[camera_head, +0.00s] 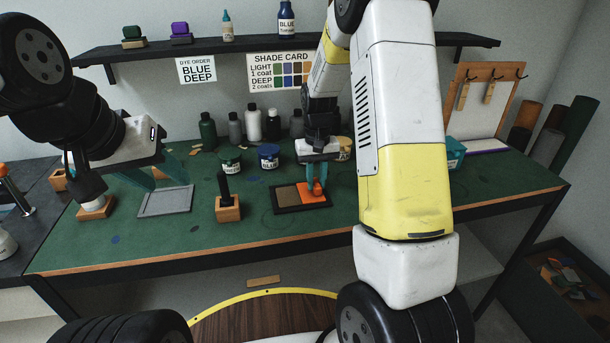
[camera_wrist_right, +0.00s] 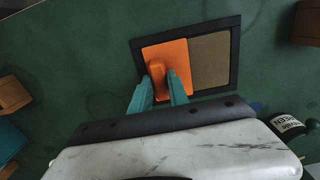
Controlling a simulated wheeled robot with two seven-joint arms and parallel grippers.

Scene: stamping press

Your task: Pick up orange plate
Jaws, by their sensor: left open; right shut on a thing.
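The orange plate (camera_head: 307,197) with a raised orange handle lies in the right half of a dark-framed tray (camera_head: 276,207) on the green bench top. In the right wrist view the orange plate (camera_wrist_right: 179,54) covers one side of the tray, beside a bare brown area. My right gripper (camera_head: 318,182) points down over the plate. Its teal fingers, also in the right wrist view (camera_wrist_right: 160,88), are shut on the plate's handle (camera_wrist_right: 157,78). The plate appears to be still in the tray.
The grey tray (camera_head: 167,201) lies at the left. A wooden block with a black upright handle (camera_head: 228,201) stands left of the dark-framed tray. Paint jars (camera_head: 268,158) and bottles (camera_head: 253,124) line the back. A shelf (camera_head: 150,50) runs above.

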